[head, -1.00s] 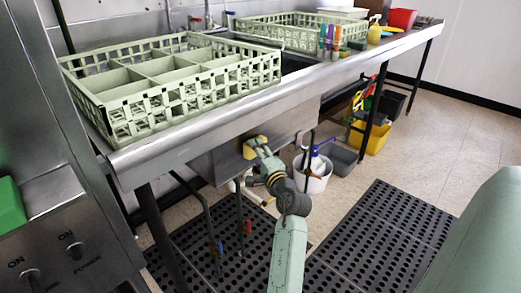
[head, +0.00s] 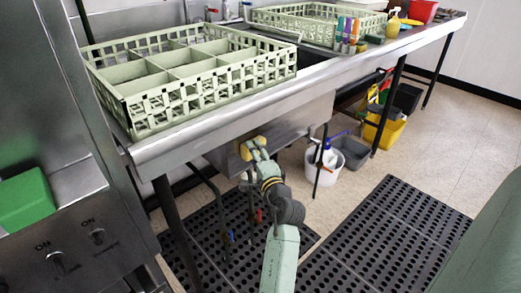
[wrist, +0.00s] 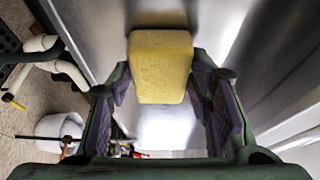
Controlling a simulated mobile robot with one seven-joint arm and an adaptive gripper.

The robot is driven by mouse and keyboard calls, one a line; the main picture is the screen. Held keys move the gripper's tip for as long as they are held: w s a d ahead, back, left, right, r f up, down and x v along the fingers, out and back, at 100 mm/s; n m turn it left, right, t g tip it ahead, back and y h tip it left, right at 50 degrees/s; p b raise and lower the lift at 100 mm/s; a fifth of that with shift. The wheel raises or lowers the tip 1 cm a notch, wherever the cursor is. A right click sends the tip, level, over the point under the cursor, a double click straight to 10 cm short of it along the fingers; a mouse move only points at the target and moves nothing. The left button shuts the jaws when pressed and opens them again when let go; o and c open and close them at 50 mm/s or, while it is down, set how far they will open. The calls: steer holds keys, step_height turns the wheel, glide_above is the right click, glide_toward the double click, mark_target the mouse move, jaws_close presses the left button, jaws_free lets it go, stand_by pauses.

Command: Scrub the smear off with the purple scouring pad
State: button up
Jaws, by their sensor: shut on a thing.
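My gripper (head: 252,149) is shut on a yellow block-shaped pad (wrist: 161,65), which sits between the fingertips in the wrist view and also shows in the head view (head: 246,150). It is yellow, not purple. The gripper is below the counter, close to the front wall of the steel sink (head: 290,125); I cannot tell whether the pad touches the steel. The inner faces of my fingers look purple. I cannot make out a smear in either view. No purple scouring pad can be made out with certainty.
A green dish rack (head: 150,112) stands on the counter above, with a second rack (head: 290,18) behind. Several coloured upright items (head: 347,32) stand near the counter edge. A white bucket (head: 325,178) and counter legs are to the right. Black mats (head: 390,235) cover the floor.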

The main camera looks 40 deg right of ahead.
steer(key=shift+a+r, duration=0.1)
steer(key=shift+a, duration=0.45)
steer(key=shift+w+d+r, duration=0.1)
steer(key=shift+d+r, duration=0.3)
steer(key=shift+d, duration=0.25)
steer(key=shift+w+d+r, duration=0.1)
steer(key=shift+d+r, duration=0.3)
steer(key=shift+d, duration=0.3)
steer(key=shift+w+d+r, duration=0.1)
steer(key=shift+d+r, duration=0.3)
steer(key=shift+d, duration=0.25)
steer(key=shift+w+d+f+b, duration=0.1)
steer(key=shift+d+b, duration=1.8)
steer(key=shift+d, duration=1.75)
steer(key=shift+w+b, duration=0.15)
steer(key=shift+b, duration=0.15)
